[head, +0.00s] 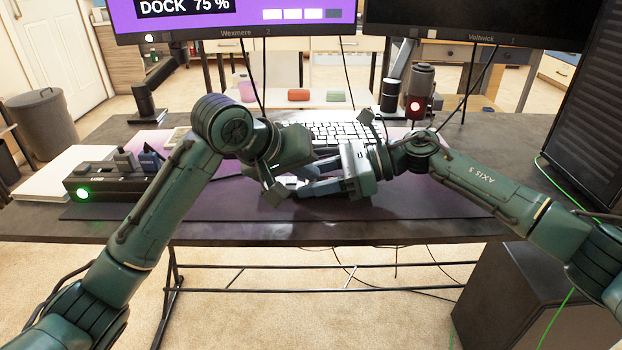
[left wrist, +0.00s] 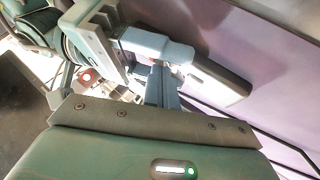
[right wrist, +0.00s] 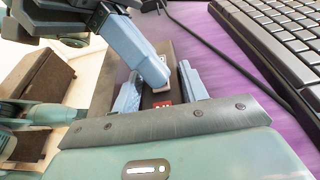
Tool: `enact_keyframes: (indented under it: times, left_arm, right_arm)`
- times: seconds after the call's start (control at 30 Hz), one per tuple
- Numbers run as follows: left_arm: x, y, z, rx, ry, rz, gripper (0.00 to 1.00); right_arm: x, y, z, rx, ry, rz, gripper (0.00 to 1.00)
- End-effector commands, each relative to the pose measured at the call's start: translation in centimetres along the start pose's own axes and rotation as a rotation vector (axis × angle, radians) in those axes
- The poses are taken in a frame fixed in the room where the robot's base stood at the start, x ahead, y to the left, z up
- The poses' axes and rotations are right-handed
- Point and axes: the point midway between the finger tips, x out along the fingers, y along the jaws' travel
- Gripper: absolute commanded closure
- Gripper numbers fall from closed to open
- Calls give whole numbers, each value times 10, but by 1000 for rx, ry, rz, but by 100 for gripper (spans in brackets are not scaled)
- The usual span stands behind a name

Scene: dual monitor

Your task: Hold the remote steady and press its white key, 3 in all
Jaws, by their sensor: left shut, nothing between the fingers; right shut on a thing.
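The remote (right wrist: 150,98) is a dark, slim bar with a red mark near its lower end in the right wrist view. My right gripper (right wrist: 158,82) is shut on it, with one pale blue finger on each side. In the left wrist view the remote (left wrist: 222,82) shows a pale side and sticks out past the right fingers. My left gripper (head: 283,186) is shut and empty. Its fingertips lie over the remote's face, very close to it; I cannot tell whether they touch. The white key is mostly hidden by them. In the head view the grippers hide most of the remote.
A white keyboard (head: 335,132) lies behind the grippers on the purple desk mat (head: 440,205). A dock with a green light (head: 105,182) stands at left. A microphone with a red light (head: 421,85) stands behind the right arm. Two monitors hang above the desk's back.

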Motion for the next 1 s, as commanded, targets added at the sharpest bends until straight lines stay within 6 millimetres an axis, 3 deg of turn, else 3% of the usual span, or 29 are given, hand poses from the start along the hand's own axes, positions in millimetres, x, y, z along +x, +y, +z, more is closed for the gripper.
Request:
enact_keyframes:
  times: [1.0]
  left_arm:
    - [-20, 15, -15, 1, 0, 0, 100]
  right_arm:
    - [0, 0, 0, 0, 0, 0, 69]
